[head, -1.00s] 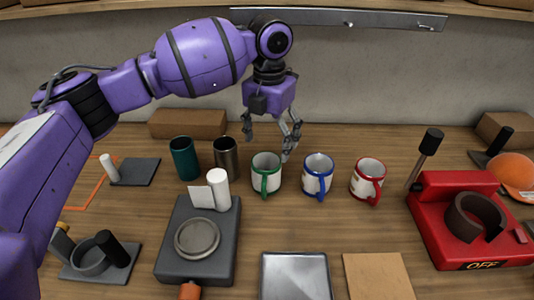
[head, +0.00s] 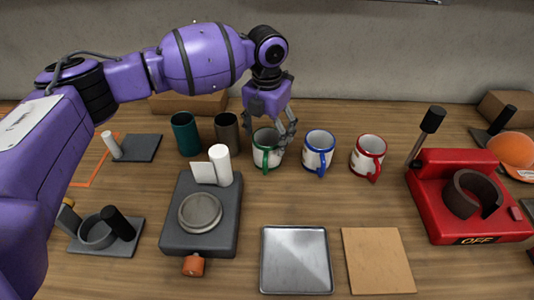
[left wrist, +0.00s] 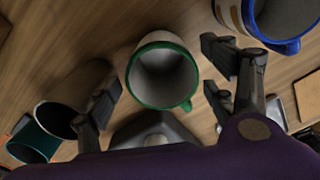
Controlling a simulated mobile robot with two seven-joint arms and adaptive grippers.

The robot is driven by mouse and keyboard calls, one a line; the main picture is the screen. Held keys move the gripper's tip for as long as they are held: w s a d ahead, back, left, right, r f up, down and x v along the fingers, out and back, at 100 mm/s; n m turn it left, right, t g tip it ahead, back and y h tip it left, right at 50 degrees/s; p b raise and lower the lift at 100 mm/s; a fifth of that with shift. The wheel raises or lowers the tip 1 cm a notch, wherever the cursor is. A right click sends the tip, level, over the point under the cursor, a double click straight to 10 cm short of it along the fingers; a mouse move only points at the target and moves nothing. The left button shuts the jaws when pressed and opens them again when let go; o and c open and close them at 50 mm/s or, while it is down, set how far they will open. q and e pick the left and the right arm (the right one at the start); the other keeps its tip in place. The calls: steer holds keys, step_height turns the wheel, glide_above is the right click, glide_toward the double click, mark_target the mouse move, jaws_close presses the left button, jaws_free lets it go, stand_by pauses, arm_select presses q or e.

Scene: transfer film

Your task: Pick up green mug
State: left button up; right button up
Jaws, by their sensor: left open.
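The green mug (head: 266,150), white with a green rim and handle, stands upright on the wooden table, left of the blue mug (head: 318,152). My left gripper (head: 268,134) is open right at the green mug, and its fingers partly cover the mug in the head view. In the left wrist view the green mug (left wrist: 163,77) lies between the spread fingers of my left gripper (left wrist: 160,90), with gaps at both sides. The red mug (head: 368,156) stands further right. My right gripper is not in view.
A teal cup (head: 186,134) and a dark metal cup (head: 227,132) stand left of the green mug. A grey scale-like device (head: 200,240) sits in front. A metal tray (head: 296,262), a cork-coloured board (head: 378,262) and a red press (head: 470,200) occupy the front and right.

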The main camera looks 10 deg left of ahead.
arm_select(q)
steer(key=shift+c, duration=0.5)
jaws_close()
steer(key=shift+r, duration=0.1)
